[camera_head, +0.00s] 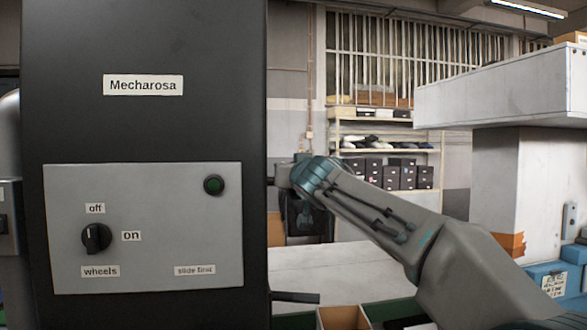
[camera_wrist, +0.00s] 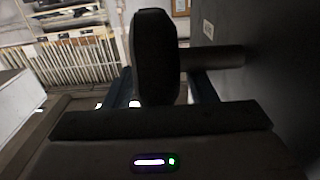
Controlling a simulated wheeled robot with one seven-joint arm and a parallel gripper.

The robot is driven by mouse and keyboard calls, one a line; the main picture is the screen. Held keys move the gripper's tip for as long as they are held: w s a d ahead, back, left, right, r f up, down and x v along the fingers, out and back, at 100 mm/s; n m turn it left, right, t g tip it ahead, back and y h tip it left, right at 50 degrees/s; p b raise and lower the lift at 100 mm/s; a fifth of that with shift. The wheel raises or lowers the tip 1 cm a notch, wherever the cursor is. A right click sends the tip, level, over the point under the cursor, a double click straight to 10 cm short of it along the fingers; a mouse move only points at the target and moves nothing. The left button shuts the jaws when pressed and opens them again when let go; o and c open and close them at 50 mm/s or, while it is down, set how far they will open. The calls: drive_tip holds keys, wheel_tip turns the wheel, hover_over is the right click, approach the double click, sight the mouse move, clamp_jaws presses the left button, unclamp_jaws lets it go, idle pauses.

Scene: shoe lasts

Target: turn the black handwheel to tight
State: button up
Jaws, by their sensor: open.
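In the wrist view the black handwheel (camera_wrist: 155,57) shows edge-on as a thick dark disc. Its shaft (camera_wrist: 216,57) runs right to the side of a dark cabinet. My gripper (camera_wrist: 164,90) is open; its bluish fingers show on either side of the wheel's lower part. I cannot tell whether they touch it. In the head view my gripper (camera_head: 305,215) is a dark shape at the end of my arm, just right of the black cabinet (camera_head: 150,125). There the handwheel cannot be made out clearly. No tight marking is visible.
Shelves with boxes (camera_head: 385,172) stand behind. Open bins (camera_head: 343,318) lie below my arm.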

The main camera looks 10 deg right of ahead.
drive_tip(key=shift+w, duration=0.2)
drive_tip(key=c, duration=1)
